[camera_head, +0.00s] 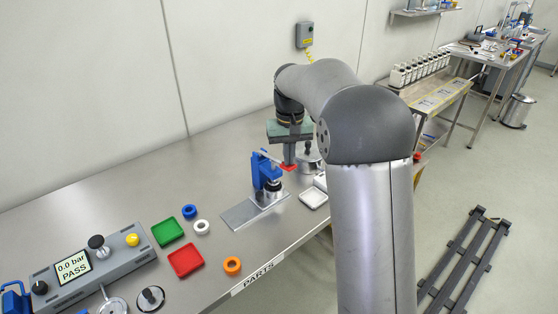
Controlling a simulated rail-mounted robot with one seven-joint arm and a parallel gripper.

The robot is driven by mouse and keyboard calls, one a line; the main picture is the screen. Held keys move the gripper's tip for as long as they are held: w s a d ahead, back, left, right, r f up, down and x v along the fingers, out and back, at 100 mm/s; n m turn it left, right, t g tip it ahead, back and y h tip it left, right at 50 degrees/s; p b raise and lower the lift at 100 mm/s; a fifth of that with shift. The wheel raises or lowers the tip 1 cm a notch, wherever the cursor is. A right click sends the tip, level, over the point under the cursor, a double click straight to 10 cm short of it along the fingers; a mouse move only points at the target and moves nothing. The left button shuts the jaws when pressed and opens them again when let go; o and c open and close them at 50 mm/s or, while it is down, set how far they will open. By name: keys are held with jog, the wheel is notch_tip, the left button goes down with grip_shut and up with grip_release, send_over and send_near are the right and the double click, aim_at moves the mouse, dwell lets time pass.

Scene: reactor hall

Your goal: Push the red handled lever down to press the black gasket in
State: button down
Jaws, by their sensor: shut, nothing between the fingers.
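The blue lever press (258,169) stands on a grey metal base plate (240,214) on the bench. Its red handle (287,168) sticks out to the right near the top of the press. My gripper (289,161) is shut, points down and is right at the red handle, just above it or touching it; I cannot tell which. A dark round part (272,184) sits low under the press, above a silvery fixture. I cannot tell whether it is the ram or the black gasket.
A white tray (314,198) lies right of the press. Green (167,232) and red (186,260) trays, with blue (189,211), white (202,227) and orange (232,265) rings, lie to the left. A gauge box (90,262) stands further left. Bare bench lies behind them.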

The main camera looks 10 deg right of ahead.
jog(key=shift+f+b, duration=0.75)
jog(key=shift+f, duration=1)
jog(key=shift+r, duration=0.15)
jog(key=shift+r+p, duration=2)
jog(key=shift+r, duration=0.55)
notch_tip(320, 180, up, 5)
jog(key=p, duration=0.4)
jog(key=shift+s, duration=0.1)
